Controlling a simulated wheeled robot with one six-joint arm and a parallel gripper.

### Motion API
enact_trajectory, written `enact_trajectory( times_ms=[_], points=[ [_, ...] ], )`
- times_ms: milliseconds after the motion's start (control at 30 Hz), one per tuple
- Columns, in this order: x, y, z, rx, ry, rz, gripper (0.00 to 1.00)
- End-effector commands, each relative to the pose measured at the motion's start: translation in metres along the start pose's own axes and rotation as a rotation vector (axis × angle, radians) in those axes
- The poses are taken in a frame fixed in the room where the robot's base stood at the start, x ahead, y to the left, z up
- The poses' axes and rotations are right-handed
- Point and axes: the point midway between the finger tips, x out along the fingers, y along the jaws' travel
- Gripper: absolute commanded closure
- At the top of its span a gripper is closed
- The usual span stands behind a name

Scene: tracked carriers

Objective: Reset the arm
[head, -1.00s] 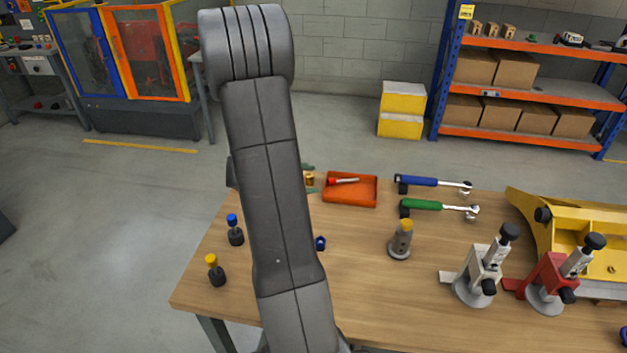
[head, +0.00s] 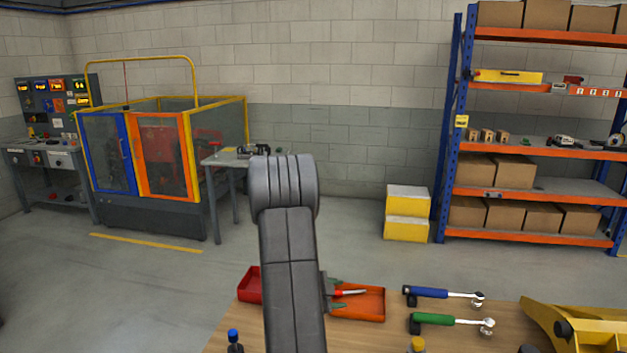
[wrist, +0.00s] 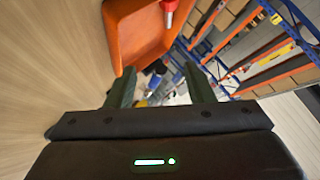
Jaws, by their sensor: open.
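My grey arm (head: 291,270) rises from the bottom middle of the head view, its rounded upper joint in front of the far work table. In the wrist view my gripper (wrist: 160,90) shows two dark green fingers standing apart, with nothing between them. The orange tray (head: 357,305) with a red-handled tool (head: 345,292) lies beside the gripper; the tray also shows at the top of the wrist view (wrist: 125,45).
The wooden table (head: 460,341) carries a blue-handled tool (head: 435,293), a green-handled tool (head: 443,320), a red tray (head: 249,285) and a yellow fixture (head: 570,325). Behind are yellow boxes (head: 407,225), a shelf rack (head: 530,237) and a fenced machine (head: 160,160). Floor between is clear.

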Motion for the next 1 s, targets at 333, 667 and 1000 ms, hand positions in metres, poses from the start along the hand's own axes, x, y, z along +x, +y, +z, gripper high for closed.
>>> enact_trajectory(
  times_ms=[333,667,1000],
  points=[
    [0.036,-0.009,-0.009,0.000,-0.001,-0.001,0.52],
    [0.032,-0.014,-0.015,0.000,-0.001,0.000,0.52],
    [0.034,-0.012,-0.012,0.000,0.000,0.001,0.52]
  ],
)
